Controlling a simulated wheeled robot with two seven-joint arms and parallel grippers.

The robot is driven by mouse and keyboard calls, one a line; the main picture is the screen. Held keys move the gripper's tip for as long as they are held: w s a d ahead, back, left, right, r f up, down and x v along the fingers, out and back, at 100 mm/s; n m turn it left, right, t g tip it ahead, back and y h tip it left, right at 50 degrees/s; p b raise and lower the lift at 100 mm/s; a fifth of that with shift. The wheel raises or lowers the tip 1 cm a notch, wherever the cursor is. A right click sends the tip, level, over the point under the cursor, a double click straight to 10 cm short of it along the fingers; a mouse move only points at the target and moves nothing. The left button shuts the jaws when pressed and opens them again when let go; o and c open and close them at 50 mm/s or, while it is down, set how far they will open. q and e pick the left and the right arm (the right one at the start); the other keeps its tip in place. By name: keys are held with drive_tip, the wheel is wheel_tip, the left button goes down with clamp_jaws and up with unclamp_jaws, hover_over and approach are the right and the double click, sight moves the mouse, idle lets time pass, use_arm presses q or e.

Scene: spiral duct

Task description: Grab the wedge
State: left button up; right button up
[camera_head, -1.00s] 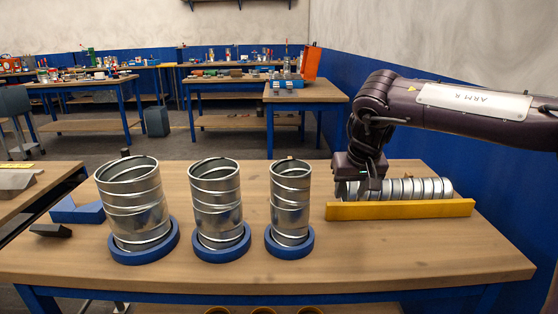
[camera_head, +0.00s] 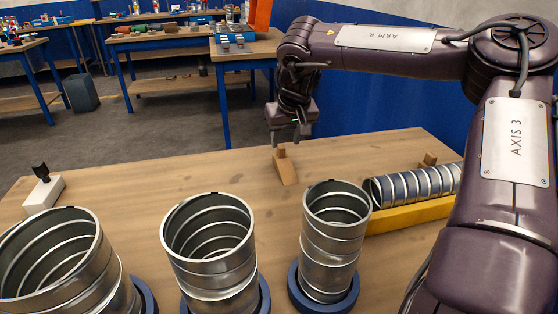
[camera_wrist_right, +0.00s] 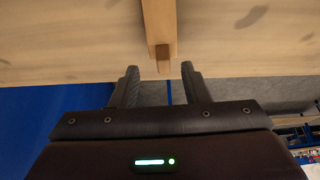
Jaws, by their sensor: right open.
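A small light-wood wedge (camera_head: 286,170) stands on the table behind the right-hand upright duct in the head view, with a small knob-like block at its top. It also shows in the right wrist view as a wooden bar (camera_wrist_right: 161,28) at the top centre. My right gripper (camera_head: 287,140) hangs just above and behind the wedge, pointing down. In the wrist view its two fingers (camera_wrist_right: 159,70) are spread, with the wedge's near end in line with the gap. I see nothing held between them. My left gripper is out of view.
Three upright spiral ducts (camera_head: 335,235) stand in blue rings at the front. A spiral duct (camera_head: 410,186) lies behind a yellow rail (camera_head: 410,215) at right, with another wooden block (camera_head: 429,159) behind it. A white block (camera_head: 43,194) with a black top is far left.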

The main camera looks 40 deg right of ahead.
sight(282, 148)
drive_tip(key=x, duration=0.4)
drive_tip(key=p+x, duration=0.1)
drive_tip(key=x, duration=0.1)
drive_tip(key=shift+w, duration=0.3)
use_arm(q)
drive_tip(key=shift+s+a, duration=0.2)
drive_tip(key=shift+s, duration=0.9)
use_arm(e)
drive_tip(key=shift+r, duration=0.1)
drive_tip(key=shift+c, duration=0.4)
clamp_jaws()
